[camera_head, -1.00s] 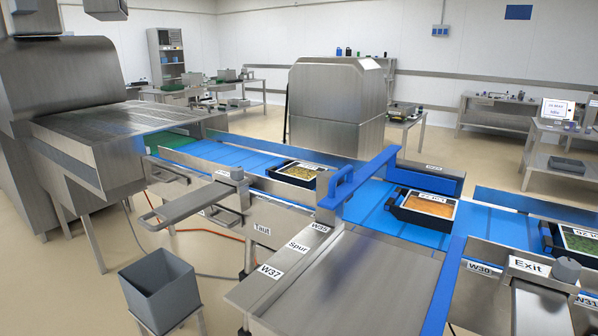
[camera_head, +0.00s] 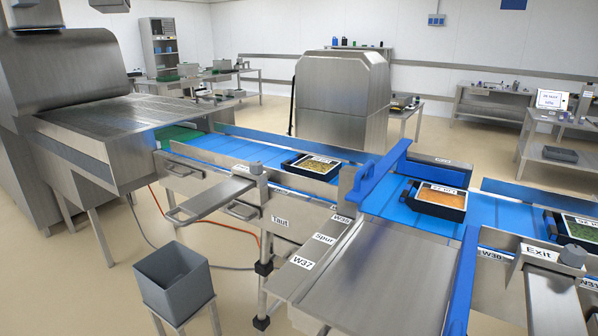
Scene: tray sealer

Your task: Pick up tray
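Several black trays lie on the blue conveyor (camera_head: 232,153). One tray (camera_head: 292,161) with yellowish-green contents sits left of the blue crossbar. A second tray (camera_head: 411,202) with orange contents and a white label lies right of the crossbar. A third tray (camera_head: 553,229) with green contents is at the right edge, partly hidden by the rail and cut off by the frame. Neither of my grippers is in view.
A blue crossbar (camera_head: 378,172) stands across the conveyor between the first two trays. A bare metal side chute (camera_head: 392,270) extends toward me. A grey bin (camera_head: 172,290) stands at lower left. The large metal machine (camera_head: 70,110) is at left. Beige floor lies open at lower left.

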